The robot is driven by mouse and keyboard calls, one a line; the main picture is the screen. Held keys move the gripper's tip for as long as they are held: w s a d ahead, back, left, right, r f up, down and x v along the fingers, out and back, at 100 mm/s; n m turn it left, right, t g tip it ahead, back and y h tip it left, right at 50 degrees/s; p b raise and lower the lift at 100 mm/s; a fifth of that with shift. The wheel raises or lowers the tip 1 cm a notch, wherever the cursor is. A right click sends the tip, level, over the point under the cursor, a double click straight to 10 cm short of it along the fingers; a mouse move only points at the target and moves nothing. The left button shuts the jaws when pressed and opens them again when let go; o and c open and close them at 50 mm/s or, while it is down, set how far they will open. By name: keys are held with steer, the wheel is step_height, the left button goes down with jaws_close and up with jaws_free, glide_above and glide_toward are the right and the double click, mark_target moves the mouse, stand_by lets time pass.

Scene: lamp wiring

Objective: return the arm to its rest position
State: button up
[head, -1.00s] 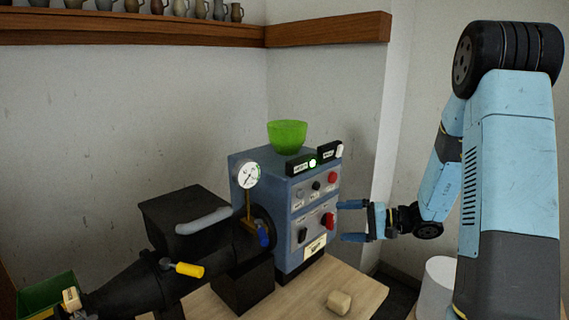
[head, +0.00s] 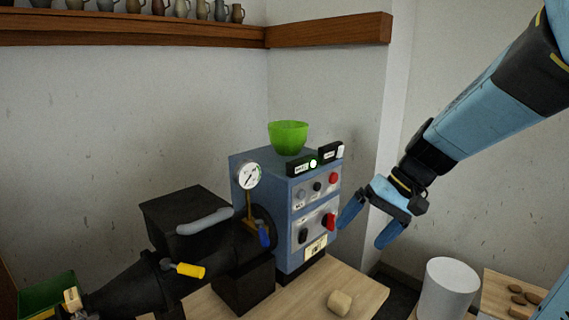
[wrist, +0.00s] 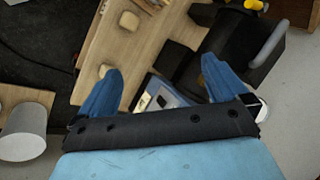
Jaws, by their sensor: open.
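My gripper (head: 366,223) is open and empty in the head view, with its two blue fingers pointing down and to the left. It hangs in the air at the right of the blue control box (head: 313,215); the left fingertip appears close to the box's red knob (head: 331,221), and I cannot tell the gap in depth. In the wrist view both fingers of my gripper (wrist: 161,80) are spread, with the table and part of the control box (wrist: 160,95) between and beyond them.
A green bowl (head: 288,137) stands on the control box. A black machine (head: 190,240) with a gauge (head: 249,176) adjoins it on the left. A tan block (head: 340,302) lies on the wooden table (head: 362,291). A white cylinder (head: 447,290) stands at the right.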

steer(key=s+d+r+t+h, duration=0.5)
steer(key=s+d+r+h, duration=0.1)
steer(key=s+r, duration=0.1)
steer(key=shift+s+d+r, duration=0.15)
steer(key=shift+s+d, duration=0.25)
steer(key=shift+s, duration=0.45)
stand_by(0.4)
